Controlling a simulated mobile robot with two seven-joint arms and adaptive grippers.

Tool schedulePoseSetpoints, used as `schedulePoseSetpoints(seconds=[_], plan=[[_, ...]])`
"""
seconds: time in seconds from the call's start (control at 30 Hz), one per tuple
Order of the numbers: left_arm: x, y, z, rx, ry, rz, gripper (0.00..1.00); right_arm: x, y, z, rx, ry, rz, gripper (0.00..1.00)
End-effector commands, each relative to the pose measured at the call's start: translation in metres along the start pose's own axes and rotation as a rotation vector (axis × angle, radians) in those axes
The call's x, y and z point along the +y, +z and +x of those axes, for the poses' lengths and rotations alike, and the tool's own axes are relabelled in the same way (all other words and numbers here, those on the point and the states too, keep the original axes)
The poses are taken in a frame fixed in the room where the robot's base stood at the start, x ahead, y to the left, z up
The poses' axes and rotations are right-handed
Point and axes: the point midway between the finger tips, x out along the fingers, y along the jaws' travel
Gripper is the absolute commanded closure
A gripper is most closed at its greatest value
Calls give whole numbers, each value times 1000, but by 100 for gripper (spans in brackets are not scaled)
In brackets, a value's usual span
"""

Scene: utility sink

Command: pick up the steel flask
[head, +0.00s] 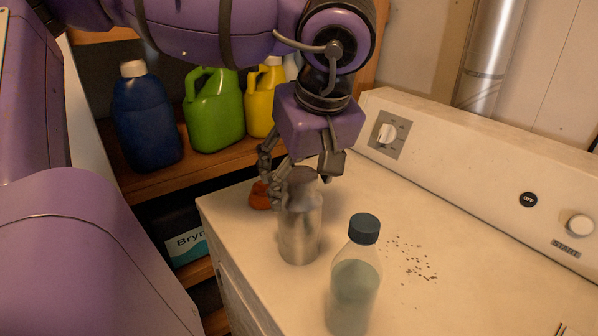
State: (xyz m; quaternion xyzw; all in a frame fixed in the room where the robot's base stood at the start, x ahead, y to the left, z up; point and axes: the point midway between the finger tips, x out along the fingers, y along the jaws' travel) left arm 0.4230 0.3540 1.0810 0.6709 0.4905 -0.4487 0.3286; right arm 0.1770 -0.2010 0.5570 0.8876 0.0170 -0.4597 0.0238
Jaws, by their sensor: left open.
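The steel flask (299,229) stands upright on the white machine top (445,290), near its left edge. It is a brushed silver cylinder with a narrower shoulder. My left gripper (300,192) comes down over the flask from above and behind. Its dark fingers are open, one in front of the flask's upper left side and one behind its upper right. My right gripper is not in view.
A clear bottle (354,285) with a dark cap stands close, front right of the flask. Blue (145,120), green (214,112) and yellow (262,98) jugs stand on a shelf. The control panel (470,170) rises behind; dark specks lie right.

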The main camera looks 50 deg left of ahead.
Motion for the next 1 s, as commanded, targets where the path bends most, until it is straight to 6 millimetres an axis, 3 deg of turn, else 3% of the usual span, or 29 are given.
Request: schedulePoseSetpoints(seconds=[0.2, 0.7, 1.0], plan=[[0, 0, 1, 0, 0, 0, 34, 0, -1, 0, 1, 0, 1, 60], [0, 0, 1, -1, -1, 0, 100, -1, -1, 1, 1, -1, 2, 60], [0, 1, 1, -2, 1, -1, 100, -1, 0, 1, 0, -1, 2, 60]])
